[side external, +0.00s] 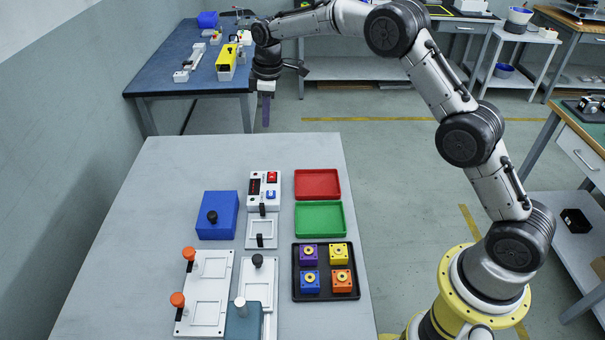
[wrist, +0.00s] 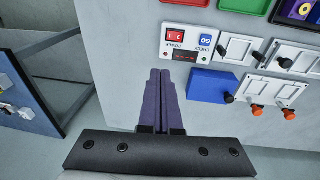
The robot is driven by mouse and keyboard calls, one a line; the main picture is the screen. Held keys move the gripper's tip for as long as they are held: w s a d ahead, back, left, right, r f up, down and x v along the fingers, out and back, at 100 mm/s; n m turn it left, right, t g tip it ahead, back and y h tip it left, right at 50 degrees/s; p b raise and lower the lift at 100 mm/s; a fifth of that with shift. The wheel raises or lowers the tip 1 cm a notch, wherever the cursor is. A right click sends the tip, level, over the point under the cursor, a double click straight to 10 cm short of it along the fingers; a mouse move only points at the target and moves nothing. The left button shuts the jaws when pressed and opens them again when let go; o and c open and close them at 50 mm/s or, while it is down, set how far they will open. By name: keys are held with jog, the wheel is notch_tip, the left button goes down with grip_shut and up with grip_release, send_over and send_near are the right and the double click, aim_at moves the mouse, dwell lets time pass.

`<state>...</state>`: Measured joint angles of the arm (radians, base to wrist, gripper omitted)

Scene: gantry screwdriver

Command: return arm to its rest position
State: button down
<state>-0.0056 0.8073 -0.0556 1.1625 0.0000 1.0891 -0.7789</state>
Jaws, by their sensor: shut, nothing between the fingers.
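My gripper (side external: 266,110) hangs at the end of my raised arm, above and beyond the far edge of the grey work table (side external: 170,175). Its purple fingers point down and touch nothing. In the wrist view the two fingers (wrist: 160,75) lie side by side, closed and empty. The white control box (side external: 264,190) with a red and a blue switch stands on the table and shows past the fingertips in the wrist view (wrist: 190,45). The rest position itself is not marked in either view.
The table holds a blue box (side external: 217,222), a red tray (side external: 318,183), a green tray (side external: 320,219), a black tray (side external: 326,294) of coloured blocks and white fixtures (side external: 206,295) with knobs. A blue-topped bench (side external: 165,68) stands behind. Air around my gripper looks clear.

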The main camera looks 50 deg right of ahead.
jog(key=s+r+t, duration=0.1)
jog(key=s+r, duration=0.3)
jog(key=r, duration=0.4)
jog(key=s+r+t, duration=0.1)
jog(key=s+r, duration=0.4)
jog(key=r, duration=0.3)
jog(key=s+r+m+t, duration=0.2)
jog(key=s+r, duration=0.4)
jog(key=s, duration=0.6)
jog(key=s+f+m, duration=0.1)
jog(key=s+m, duration=0.2)
jog(key=s, duration=1.1)
jog(key=s+f+m, duration=0.4)
jog(key=s+f, duration=0.4)
jog(key=f, duration=0.1)
jog(key=shift+d+f, duration=0.15)
